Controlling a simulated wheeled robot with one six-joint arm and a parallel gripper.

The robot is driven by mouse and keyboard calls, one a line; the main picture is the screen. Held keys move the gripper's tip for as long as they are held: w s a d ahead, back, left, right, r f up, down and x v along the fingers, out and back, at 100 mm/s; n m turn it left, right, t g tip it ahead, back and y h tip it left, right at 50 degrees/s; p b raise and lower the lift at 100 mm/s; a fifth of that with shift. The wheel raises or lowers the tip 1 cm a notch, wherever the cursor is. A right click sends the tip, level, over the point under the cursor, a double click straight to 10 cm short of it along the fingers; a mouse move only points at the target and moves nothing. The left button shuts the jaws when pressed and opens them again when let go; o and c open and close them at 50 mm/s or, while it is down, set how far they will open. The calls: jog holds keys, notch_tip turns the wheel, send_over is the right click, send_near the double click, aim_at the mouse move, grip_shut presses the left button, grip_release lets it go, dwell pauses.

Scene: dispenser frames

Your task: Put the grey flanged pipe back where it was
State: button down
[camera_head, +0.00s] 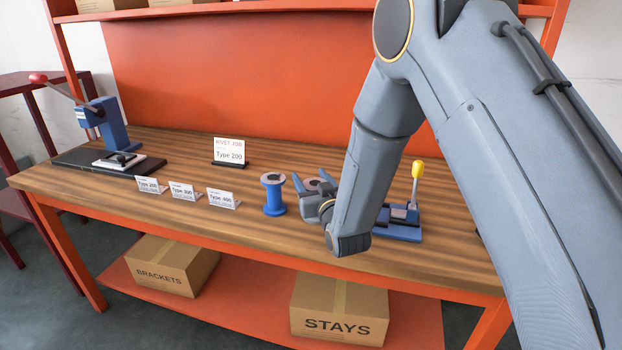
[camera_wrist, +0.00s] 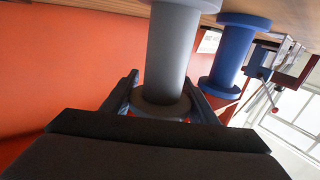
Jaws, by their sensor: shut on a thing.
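The grey flanged pipe (camera_wrist: 172,55) is between the two fingers of my gripper (camera_wrist: 165,92) in the wrist view, which looks upside down. My gripper is shut on it close to one flange. The other flange is at the top edge of that view, by the wooden bench top; I cannot tell if it touches the wood. In the head view my gripper (camera_head: 312,183) is low over the bench, and my arm and fingers hide most of the pipe. A blue flanged pipe (camera_head: 273,196) stands upright just left of my gripper; it also shows in the wrist view (camera_wrist: 235,52).
A blue lever tool with a yellow knob (camera_head: 417,170) stands close right of my gripper. Small type cards (camera_head: 184,191) and a "RIVET JOB Type 200" sign (camera_head: 228,150) stand left. A blue lever press (camera_head: 107,122) is at the far left. Boxes (camera_head: 340,308) lie below the bench.

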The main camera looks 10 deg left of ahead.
jog(key=c, duration=0.7)
grip_release()
jog(key=b+v, duration=0.2)
jog(key=v, duration=1)
jog(key=shift+s+r, duration=0.1)
jog(key=shift+r, duration=0.05)
